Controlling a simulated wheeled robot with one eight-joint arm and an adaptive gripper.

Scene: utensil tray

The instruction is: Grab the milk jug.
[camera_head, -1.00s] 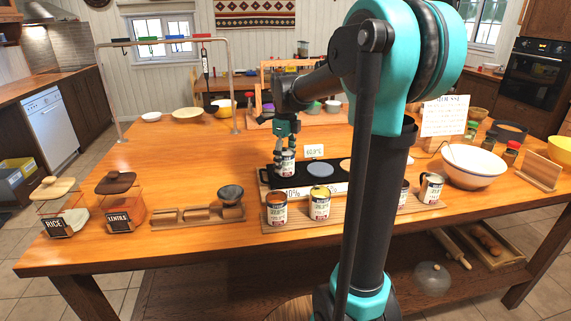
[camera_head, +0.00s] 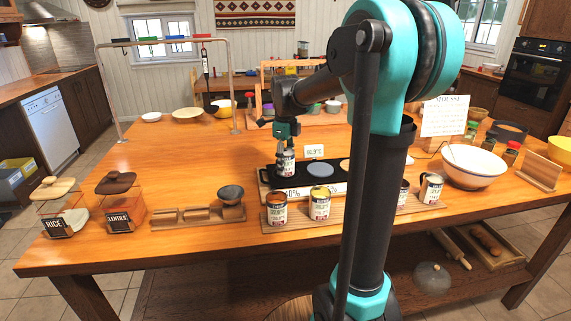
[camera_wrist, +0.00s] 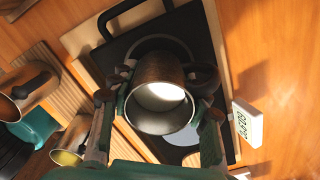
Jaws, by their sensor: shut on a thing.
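The milk jug (camera_head: 286,164) is a small metal vessel with a pale label, at the black heating plate (camera_head: 302,171) in the middle of the table. In the wrist view the jug (camera_wrist: 160,122) shows a white inside, which looks like milk. My gripper (camera_head: 286,150) is above and around it. In the wrist view the fingers (camera_wrist: 163,82) close on the jug from both sides. The jug looks roughly upright. Whether its base touches the plate is hard to tell.
A small temperature display (camera_head: 314,151) stands behind the plate. A large white bowl (camera_head: 473,168) is at right. The table's left middle is clear.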

